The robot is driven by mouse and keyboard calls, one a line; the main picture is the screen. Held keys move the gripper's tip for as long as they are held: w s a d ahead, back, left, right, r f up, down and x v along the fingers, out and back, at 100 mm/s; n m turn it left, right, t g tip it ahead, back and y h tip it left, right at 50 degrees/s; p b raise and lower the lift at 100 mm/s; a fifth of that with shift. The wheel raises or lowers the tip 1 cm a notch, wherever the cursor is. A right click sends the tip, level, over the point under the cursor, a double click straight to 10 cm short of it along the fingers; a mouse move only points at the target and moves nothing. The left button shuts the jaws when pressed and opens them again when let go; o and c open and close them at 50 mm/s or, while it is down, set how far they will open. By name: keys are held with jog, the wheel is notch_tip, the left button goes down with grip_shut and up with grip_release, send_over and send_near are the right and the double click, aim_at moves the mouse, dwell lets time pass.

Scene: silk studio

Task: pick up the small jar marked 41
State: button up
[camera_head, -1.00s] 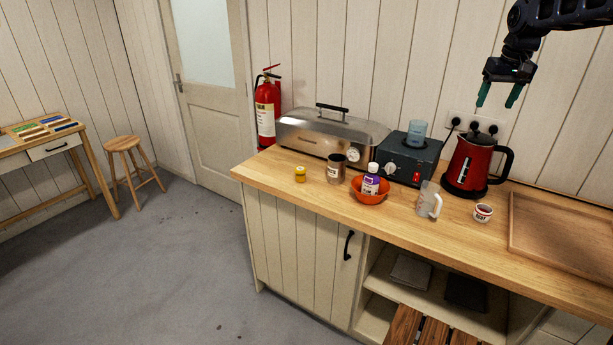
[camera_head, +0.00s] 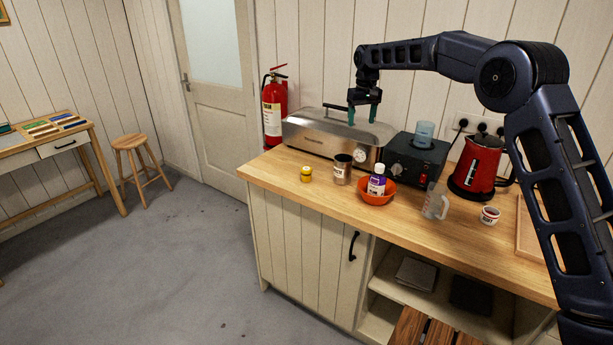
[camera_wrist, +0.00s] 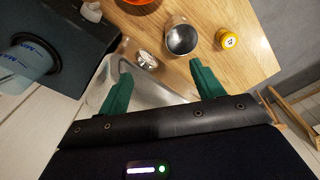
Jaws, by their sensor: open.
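A small yellow jar (camera_head: 306,174) stands upright on the wooden counter, near its left end. In the wrist view the yellow jar (camera_wrist: 228,40) shows at the upper right with a pale label; I cannot read its mark for certain. My gripper (camera_head: 362,115) is open and empty, high above the steel steamer, to the right of the jar and apart from it. In the wrist view my gripper (camera_wrist: 161,72) has its green fingers spread, with the jar beyond and right of them. A small white-and-red pot (camera_head: 490,215) stands farther right; its lettering is too small to read.
A steel cup (camera_head: 342,168) stands just right of the yellow jar. An orange bowl (camera_head: 368,196) with a purple bottle (camera_head: 376,184) is beside it. The steamer (camera_head: 310,135) is behind. The counter (camera_head: 275,178) is clear left of the jar.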

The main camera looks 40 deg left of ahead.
jog(key=n, duration=0.2)
send_over(307, 168)
jog(key=shift+g+h, duration=0.3)
jog(key=f, duration=1.3)
jog(key=shift+s+f, duration=0.15)
jog(key=shift+s, duration=0.25)
notch_tip(307, 168, down, 5)
jog(key=shift+f, duration=0.15)
jog(key=shift+w+f, duration=0.2)
jog(key=shift+f, duration=2.45)
jog(key=c, duration=1.1)
